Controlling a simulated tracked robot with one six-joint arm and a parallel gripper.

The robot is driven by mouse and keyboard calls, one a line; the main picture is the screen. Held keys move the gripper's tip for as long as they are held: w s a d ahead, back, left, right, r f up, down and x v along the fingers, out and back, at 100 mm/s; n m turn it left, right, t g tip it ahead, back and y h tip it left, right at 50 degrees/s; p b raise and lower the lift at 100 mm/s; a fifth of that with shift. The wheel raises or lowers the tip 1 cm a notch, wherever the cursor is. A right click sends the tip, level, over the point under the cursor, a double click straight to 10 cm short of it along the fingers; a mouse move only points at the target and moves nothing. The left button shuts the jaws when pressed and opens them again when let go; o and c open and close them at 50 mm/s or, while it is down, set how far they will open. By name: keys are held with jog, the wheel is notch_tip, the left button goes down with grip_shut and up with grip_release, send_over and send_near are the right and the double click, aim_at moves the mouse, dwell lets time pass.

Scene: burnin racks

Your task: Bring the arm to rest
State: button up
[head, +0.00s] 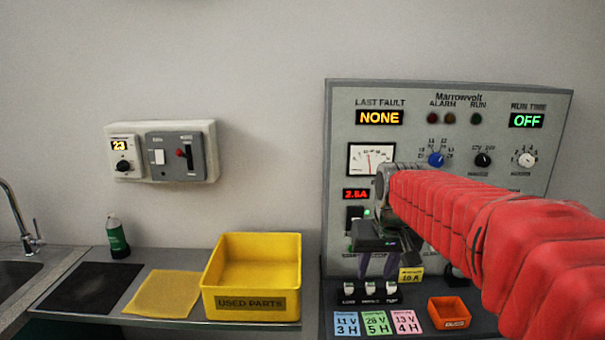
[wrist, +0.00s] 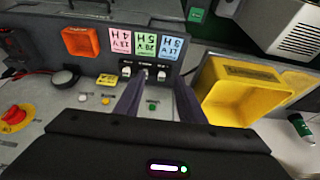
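My red-sleeved arm (head: 450,215) reaches in from the right, in front of the Marrowvolt panel (head: 450,100). My gripper (head: 377,268) points down at its end, over the panel's lower left. In the wrist view my gripper (wrist: 157,95) has its two dark fingers apart, with nothing held between them. A green button (wrist: 152,106) and switches on the panel show between and beyond the fingers. In the head view the gripper hides part of the panel; I cannot tell how far it is from the surface.
A yellow USED PARTS bin (head: 250,265) stands left of the panel. Rocker switches (head: 370,290), coloured cards (head: 376,322) and an orange tray (head: 449,312) are below my gripper.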

jog(key=s+f, duration=0.2)
jog(key=s, duration=1)
jog(key=s+f+t, duration=0.1)
jog(key=s+f, duration=0.1)
jog(key=s, duration=1.1)
jog(key=shift+s+f, duration=0.2)
jog(key=shift+f, duration=0.2)
